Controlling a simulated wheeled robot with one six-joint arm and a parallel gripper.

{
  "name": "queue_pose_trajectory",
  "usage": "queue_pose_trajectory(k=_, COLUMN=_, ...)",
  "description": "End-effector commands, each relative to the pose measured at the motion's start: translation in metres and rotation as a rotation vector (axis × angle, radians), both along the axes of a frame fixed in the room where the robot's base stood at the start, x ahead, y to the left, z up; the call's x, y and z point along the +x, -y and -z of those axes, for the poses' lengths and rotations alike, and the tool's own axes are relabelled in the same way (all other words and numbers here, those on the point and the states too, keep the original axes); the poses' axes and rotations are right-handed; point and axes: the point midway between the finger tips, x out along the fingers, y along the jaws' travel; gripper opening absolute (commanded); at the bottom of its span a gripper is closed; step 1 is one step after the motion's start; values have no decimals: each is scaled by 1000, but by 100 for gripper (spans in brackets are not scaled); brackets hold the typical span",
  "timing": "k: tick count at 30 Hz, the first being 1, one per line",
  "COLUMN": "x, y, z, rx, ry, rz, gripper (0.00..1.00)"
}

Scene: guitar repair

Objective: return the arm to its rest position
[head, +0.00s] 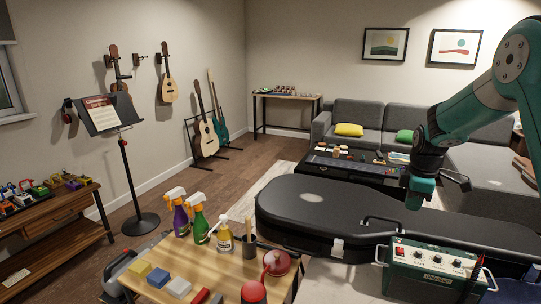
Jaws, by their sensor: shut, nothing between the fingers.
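My green and grey arm (487,103) comes in from the right edge of the head view and bends downward. My gripper (418,198) is at its lower end, pointing down and shut, with nothing seen in it. In the picture it stands in front of the dark coffee table and over the upper edge of the black guitar case (320,208). I cannot tell how high it is above the case. The fingertips are small and dark here.
A green amplifier box (432,272) stands below my gripper in the picture. A music stand (126,165) and guitars (204,130) are at left. A grey sofa (362,118) stands behind.

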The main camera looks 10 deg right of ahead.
Motion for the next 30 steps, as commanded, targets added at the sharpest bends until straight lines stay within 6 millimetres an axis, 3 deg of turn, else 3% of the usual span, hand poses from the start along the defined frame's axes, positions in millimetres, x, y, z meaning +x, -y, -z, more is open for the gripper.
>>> queue_pose_trajectory(k=4, x=-8, y=-50, z=-26, rx=39, ry=27, rz=24, gripper=0)
queue_pose_trajectory(k=8, x=-41, y=-132, z=-62, rx=120, ry=48, rz=81, gripper=0)
queue_pose_trajectory(k=12, x=-106, y=-220, z=-93, rx=227, ry=35, rz=158, gripper=0)
queue_pose_trajectory(k=16, x=-181, y=-280, z=-109, rx=318, ry=-12, rz=229, gripper=0)
queue_pose_trajectory(k=18, x=-219, y=-301, z=-113, rx=355, ry=-44, rz=263, gripper=0)
queue_pose_trajectory(k=22, x=-272, y=-322, z=-114, rx=397, ry=-97, rz=313, gripper=0)
queue_pose_trajectory(k=25, x=-292, y=-328, z=-113, rx=411, ry=-122, rz=337, gripper=0)
queue_pose_trajectory(k=30, x=-299, y=-329, z=-112, rx=414, ry=-132, rz=350, gripper=0)
